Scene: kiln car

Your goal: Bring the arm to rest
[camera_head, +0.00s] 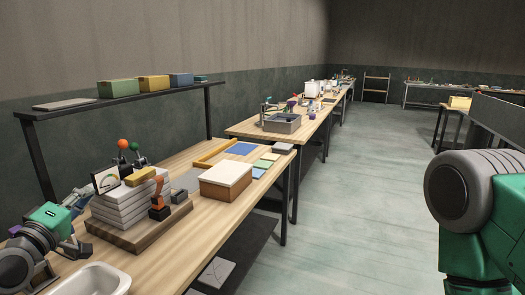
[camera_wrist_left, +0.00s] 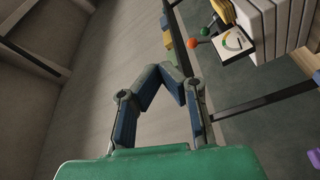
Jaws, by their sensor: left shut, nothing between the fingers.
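My left gripper (camera_head: 82,196) is at the left edge of the head view, beside the left side of a stack of white slabs (camera_head: 128,212). In the left wrist view its fingers (camera_wrist_left: 172,72) are shut at the tips with nothing between them. Part of it is cut off or hidden behind my own arm in the head view. Whether it touches the slabs I cannot tell. My right gripper is not in view; only a green and grey part of my right arm shows at the right.
The slabs stand on a wooden board (camera_head: 137,236) on the bench, with a dial gauge (camera_wrist_left: 236,42), a yellow block (camera_head: 140,176) and an orange tool (camera_head: 158,196). A white basin (camera_head: 95,281) is in front, a lidded box (camera_head: 226,181) to the right. A shelf (camera_head: 130,97) runs behind.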

